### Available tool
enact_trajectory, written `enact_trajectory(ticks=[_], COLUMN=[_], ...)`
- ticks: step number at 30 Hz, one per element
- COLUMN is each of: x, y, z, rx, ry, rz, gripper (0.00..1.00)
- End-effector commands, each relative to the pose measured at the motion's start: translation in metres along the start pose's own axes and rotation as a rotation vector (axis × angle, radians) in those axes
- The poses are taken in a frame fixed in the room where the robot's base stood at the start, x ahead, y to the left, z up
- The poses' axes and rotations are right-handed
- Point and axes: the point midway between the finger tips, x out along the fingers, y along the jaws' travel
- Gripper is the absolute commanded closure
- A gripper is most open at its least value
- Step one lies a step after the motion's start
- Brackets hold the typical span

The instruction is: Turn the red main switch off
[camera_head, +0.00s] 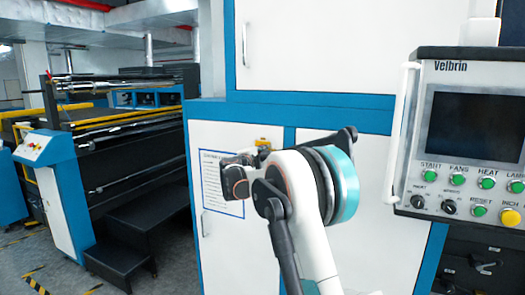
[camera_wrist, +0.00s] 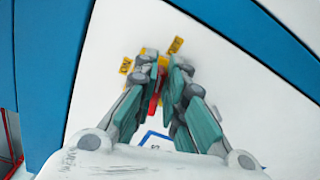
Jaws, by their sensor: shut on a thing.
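The red main switch (camera_wrist: 153,102) shows as a narrow red strip between my fingers in the wrist view. Its yellow plate with dark lettering (camera_wrist: 126,65) shows beside and beyond the fingertips. My gripper (camera_wrist: 164,78) is shut on the switch handle, with grey-green fingers on both sides. The fingers hide most of the handle, and I cannot tell its angle. In the head view, a small piece of the yellow plate (camera_head: 263,142) shows on the white cabinet door behind my arm. My arm hides the red handle and the fingertips there.
The white cabinet door (camera_head: 208,140) has a blue frame and a printed notice (camera_head: 212,172). A control panel (camera_head: 465,140) with a screen, green buttons and a white side handle (camera_head: 402,125) stands right of my arm. Dark steps (camera_head: 140,235) and a laminating machine are at left.

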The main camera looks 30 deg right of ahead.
Motion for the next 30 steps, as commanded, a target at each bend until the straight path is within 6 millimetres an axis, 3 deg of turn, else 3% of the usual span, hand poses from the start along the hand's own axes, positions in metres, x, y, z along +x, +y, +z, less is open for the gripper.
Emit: enact_trajectory(ticks=[12, 30], x=[0.0000, -0.0001], y=[-0.0076, -0.0095], z=[-0.0003, -0.0006], rx=[0.224, 0.270], ry=[-0.002, -0.002], rz=[-0.002, -0.003], gripper=[1.00, 1.00])
